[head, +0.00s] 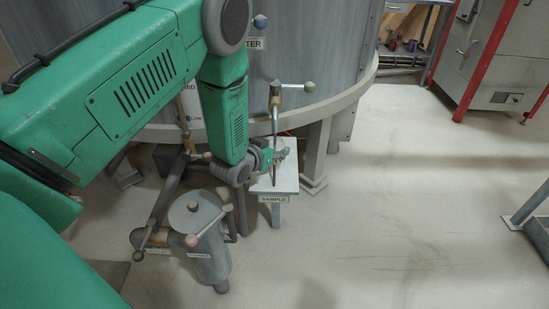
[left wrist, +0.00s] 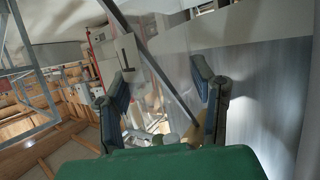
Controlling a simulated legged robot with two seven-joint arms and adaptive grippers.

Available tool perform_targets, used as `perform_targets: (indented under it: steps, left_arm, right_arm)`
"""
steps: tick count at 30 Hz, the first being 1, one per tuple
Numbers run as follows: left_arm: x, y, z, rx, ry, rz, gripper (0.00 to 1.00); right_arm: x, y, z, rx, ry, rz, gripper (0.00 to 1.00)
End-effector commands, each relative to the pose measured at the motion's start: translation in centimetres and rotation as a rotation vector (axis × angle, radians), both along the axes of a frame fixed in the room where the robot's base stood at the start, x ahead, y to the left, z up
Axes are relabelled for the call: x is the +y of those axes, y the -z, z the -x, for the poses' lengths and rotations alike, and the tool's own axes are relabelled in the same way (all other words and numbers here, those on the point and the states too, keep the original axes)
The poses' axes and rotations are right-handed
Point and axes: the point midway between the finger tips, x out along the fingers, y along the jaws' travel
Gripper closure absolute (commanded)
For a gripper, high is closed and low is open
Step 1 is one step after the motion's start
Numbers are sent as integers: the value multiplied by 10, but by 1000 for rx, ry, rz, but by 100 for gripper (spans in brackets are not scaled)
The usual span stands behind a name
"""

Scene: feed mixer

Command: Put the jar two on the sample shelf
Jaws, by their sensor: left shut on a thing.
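The sample shelf (head: 286,183) is a small white board on a post, with a SAMPLE label on its front edge, in the middle of the head view. My left gripper (head: 281,154) is over the back part of this shelf; the height gap is hard to judge. In the left wrist view its two fingers (left wrist: 161,75) stand apart on either side of a clear, see-through thing, which looks like a glass jar (left wrist: 165,88). The gripper is shut on it. Its number cannot be read, and in the head view it is hardly visible. My right gripper is not in view.
A big grey mixer tank (head: 320,60) rises right behind the shelf. A valve lever with a green knob (head: 309,87) sticks out above it. A grey lidded vessel (head: 207,240) stands at the front left.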

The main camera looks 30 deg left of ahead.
Motion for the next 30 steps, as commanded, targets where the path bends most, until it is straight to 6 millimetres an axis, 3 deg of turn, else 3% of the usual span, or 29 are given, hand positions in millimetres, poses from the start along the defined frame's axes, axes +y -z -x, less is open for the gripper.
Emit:
perform_targets:
  steps: [3, 6, 14, 15, 17, 26, 30]
  left_arm:
    - [0, 23, 1, 4, 1, 1, 83]
    - [1, 32, 1, 3, 1, 1, 83]
    - [1, 31, 1, 2, 1, 1, 83]
    - [1, 32, 1, 2, 0, 1, 46]
    - [1, 31, 1, 2, 1, 1, 29]
    - [0, 30, 1, 2, 1, 1, 29]
    - [1, 26, 10, 3, -1, 2, 29]
  right_arm:
    - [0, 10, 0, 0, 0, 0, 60]
    - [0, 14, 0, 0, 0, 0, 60]
    - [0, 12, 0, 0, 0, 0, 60]
    - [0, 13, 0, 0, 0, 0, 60]
    - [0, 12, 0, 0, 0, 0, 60]
    - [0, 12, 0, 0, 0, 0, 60]
    - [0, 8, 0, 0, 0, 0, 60]
